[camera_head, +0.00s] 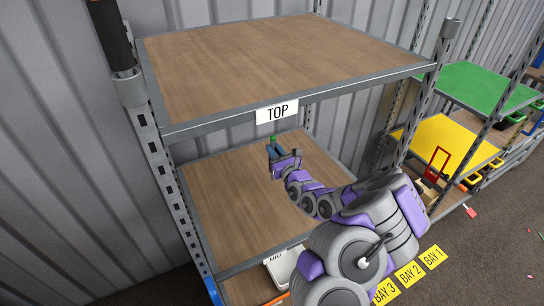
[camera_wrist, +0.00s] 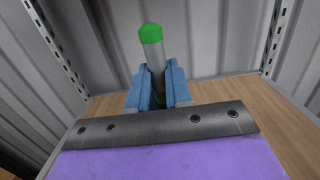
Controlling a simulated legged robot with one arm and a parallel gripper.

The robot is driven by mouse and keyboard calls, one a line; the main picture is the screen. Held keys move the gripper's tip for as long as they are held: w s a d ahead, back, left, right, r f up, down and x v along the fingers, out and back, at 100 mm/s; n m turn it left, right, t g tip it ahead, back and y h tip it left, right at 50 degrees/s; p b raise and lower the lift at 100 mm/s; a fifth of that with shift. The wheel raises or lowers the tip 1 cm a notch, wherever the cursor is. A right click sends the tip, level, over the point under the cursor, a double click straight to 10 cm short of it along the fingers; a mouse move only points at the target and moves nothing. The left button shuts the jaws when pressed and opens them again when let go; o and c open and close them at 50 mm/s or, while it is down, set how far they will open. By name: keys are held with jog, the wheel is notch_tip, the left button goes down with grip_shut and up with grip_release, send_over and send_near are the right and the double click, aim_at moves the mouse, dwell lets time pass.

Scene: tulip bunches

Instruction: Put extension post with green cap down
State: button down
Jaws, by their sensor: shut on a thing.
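The extension post (camera_wrist: 152,55) is a grey cylinder with a green cap (camera_wrist: 151,32), seen upright in the wrist view. My gripper (camera_wrist: 157,88) has blue jaws shut on the post, one on each side. In the head view my gripper (camera_head: 276,151) reaches over the wooden middle shelf (camera_head: 225,200), below the TOP label, and the green cap (camera_head: 273,139) shows at its tip. The lower end of the post is hidden behind my jaws, so I cannot tell whether it touches the shelf.
The wooden top shelf (camera_head: 270,60) is empty and lies above my arm. Grey metal uprights (camera_head: 165,170) flank the bay, and a corrugated wall stands behind. The visible middle shelf is clear around my gripper. A white box (camera_head: 283,268) sits lower, near the front.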

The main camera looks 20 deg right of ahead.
jog(key=shift+w, duration=0.75)
jog(key=shift+w+f, duration=0.1)
jog(key=shift+f, duration=1.7)
jog(key=c, duration=1.1)
grip_release()
jog(key=shift+o, duration=0.2)
jog(key=s+p, duration=0.1)
jog(key=s, duration=1.1)
jog(key=shift+d+f, duration=0.2)
jog(key=shift+f, duration=0.25)
